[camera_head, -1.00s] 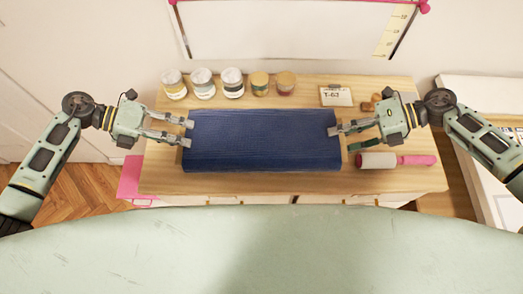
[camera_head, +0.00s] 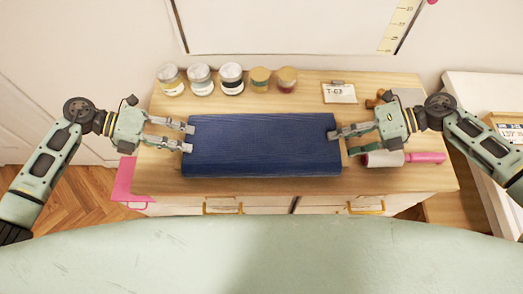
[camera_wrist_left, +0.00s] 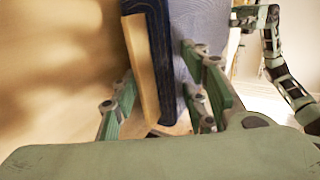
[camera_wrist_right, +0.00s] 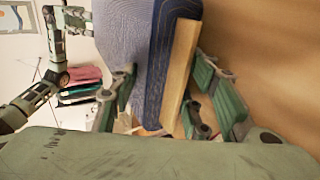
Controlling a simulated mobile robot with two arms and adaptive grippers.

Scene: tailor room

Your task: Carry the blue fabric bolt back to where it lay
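The blue fabric bolt (camera_head: 262,145) lies level and lengthwise across the view, over the middle of the wooden table top (camera_head: 300,188). I cannot tell whether it touches the top. My left gripper (camera_head: 190,137) has its fingers at the bolt's left end. In the left wrist view the bolt's end, with its pale wooden core board (camera_wrist_left: 143,70), sits between the fingers. My right gripper (camera_head: 337,140) grasps the right end likewise, and the core board (camera_wrist_right: 178,75) shows between its fingers in the right wrist view. Some finger contact is hidden.
Several jars (camera_head: 230,79) stand along the table's back edge, with a card marked T-63 (camera_head: 339,92) right of them. A lint roller with a pink handle (camera_head: 426,157) lies at the right, partly behind my right gripper. Drawers (camera_head: 222,206) face me below the table's front edge.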

